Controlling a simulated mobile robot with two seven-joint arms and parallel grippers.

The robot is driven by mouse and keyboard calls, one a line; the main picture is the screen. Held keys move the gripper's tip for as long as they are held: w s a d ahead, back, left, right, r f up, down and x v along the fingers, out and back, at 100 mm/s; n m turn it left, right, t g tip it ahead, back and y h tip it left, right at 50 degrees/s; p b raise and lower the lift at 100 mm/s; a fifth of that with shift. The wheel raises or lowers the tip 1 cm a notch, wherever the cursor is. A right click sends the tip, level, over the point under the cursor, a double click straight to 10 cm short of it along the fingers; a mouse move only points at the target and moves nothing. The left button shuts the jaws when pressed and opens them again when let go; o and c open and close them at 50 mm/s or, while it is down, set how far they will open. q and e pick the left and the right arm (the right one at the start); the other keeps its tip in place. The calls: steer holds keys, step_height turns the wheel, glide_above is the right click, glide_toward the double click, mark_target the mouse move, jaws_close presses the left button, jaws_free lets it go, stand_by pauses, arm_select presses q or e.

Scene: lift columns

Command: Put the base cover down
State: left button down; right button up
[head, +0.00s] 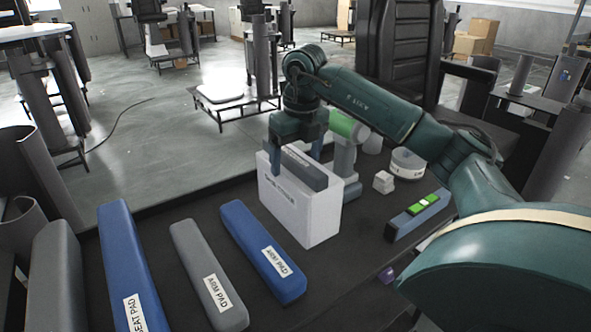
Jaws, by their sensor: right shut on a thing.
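The base cover (318,216) is a white, box-like piece with small lettering on its front face. It is upright in the middle of the view, at or just over the dark bench top; I cannot tell whether its bottom touches. My right gripper (297,150) comes down over it from above and is shut on it. One finger overlaps the upper front face; the other is mostly hidden. A dark grey labelled piece (309,172) shows at the cover's top, its lower part hidden. My left gripper is not in view.
A blue arm pad (252,238), grey arm pad (200,262) and blue seat pad (130,255) lie left on the dark bench (150,228). Right are a small white block (384,182), a white ring (408,163) and a device with a green top (420,212).

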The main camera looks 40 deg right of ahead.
steer(key=shift+f, duration=1.45)
steer(key=o, duration=1)
steer(key=r, duration=0.4)
steer(key=s+r+p, duration=0.1)
steer(key=r, duration=0.3)
steer(key=r+p, duration=0.1)
steer(key=r, duration=0.3)
steer(key=shift+s+r, duration=0.1)
steer(key=shift+s, duration=0.1)
